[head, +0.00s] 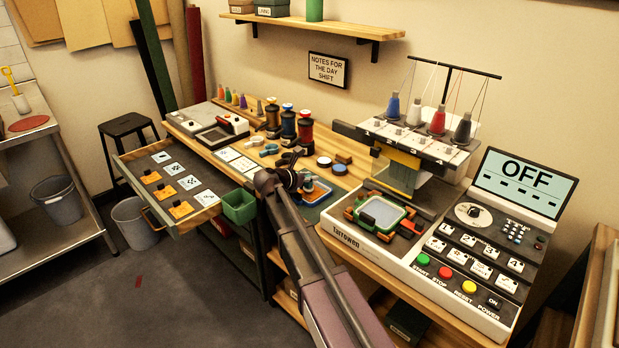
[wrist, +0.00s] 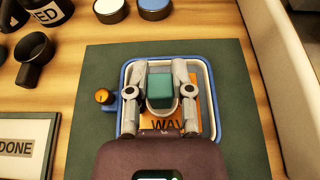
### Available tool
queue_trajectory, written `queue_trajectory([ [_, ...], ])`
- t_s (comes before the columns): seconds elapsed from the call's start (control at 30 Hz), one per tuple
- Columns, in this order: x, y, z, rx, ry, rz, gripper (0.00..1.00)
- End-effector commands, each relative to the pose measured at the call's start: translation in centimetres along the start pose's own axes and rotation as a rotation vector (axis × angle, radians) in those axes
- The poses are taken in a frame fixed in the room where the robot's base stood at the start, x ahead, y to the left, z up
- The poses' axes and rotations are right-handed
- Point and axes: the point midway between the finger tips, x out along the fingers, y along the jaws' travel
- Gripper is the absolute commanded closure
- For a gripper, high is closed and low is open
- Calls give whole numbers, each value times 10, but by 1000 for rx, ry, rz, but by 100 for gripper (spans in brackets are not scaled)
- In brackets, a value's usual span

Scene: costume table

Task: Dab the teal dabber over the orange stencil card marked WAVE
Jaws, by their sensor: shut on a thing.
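My gripper (wrist: 161,100) is shut on the teal dabber (wrist: 161,84), seen from above between the two fingers in the wrist view. The orange stencil card (wrist: 152,123) lies below it inside a blue-rimmed tray (wrist: 207,78), with the letters WAV showing and the rest covered by my gripper. I cannot tell whether the dabber touches the card.
The tray sits on a dark green mat (wrist: 251,140). A brass knob (wrist: 102,96) stands at its left side. A black scoop-like cup (wrist: 34,52) and round pots (wrist: 110,10) are beyond it on the wood. The embroidery machine (head: 400,215) stands to the right; an open drawer (head: 178,190) is at left.

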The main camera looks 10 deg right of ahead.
Motion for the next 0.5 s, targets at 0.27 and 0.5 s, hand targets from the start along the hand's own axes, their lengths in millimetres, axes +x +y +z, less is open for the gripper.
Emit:
queue_trajectory([
  [0.27, 1, 0, -3, 0, 0, 0, 100],
  [0.5, 2, 0, -4, 0, 0, 0, 100],
])
